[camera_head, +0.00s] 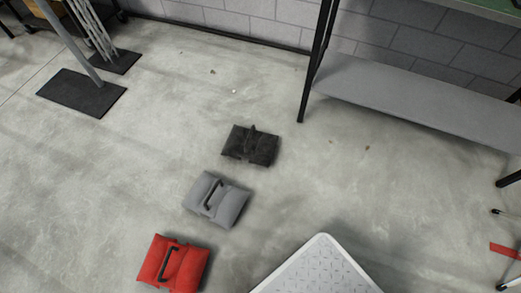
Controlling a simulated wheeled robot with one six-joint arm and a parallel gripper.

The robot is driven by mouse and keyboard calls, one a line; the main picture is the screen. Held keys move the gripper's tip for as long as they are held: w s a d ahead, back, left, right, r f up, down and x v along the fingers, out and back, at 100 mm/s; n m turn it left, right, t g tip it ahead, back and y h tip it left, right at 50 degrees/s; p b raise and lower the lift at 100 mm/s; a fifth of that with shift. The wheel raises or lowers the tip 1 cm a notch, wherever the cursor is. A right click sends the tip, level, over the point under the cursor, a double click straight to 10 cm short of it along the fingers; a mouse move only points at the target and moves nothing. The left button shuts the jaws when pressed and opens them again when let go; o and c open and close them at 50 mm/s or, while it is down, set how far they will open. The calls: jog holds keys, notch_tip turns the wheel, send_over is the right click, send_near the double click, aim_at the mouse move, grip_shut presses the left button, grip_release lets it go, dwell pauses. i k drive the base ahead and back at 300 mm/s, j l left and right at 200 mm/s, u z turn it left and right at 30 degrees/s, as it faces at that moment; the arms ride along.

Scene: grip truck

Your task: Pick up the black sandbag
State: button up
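The black sandbag (250,146) lies flat on the concrete floor near the middle of the camera_head view. It is dark and mottled, with a raised black strap or handle across its middle. It stands clear of the other bags and is the farthest of the row. My gripper is not visible in this view.
A grey sandbag (216,200) and a red sandbag (173,263) lie nearer, to the lower left. My white base plate (318,272) shows at the bottom. A bench with a grey lower shelf (420,98) stands at the right. Black stand bases (82,92) are at the upper left.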

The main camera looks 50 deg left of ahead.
aim_at(252, 144)
jog(key=u, duration=0.4)
jog(key=l+u, duration=0.1)
jog(key=u, duration=1.1)
jog(key=k+l+u, duration=0.1)
jog(key=u, duration=0.3)
jog(key=z, duration=2.2)
jog(key=u, duration=0.6)
jog(key=i+u, duration=0.2)
jog(key=u, duration=0.2)
jog(key=i+l+u, duration=0.15)
jog(key=u, duration=0.25)
jog(key=i+l+u, duration=0.15)
jog(key=u, duration=0.25)
jog(key=i+l+u, duration=0.15)
jog(key=u, duration=0.3)
jog(key=i+l, duration=0.15)
jog(key=l, duration=0.15)
jog(key=i+l+u, duration=0.1)
jog(key=l, duration=0.25)
jog(key=i+l+u, duration=0.1)
jog(key=l, duration=0.25)
jog(key=i+l, duration=0.2)
jog(key=l, duration=0.15)
jog(key=i+l+u, duration=0.1)
jog(key=l, duration=0.2)
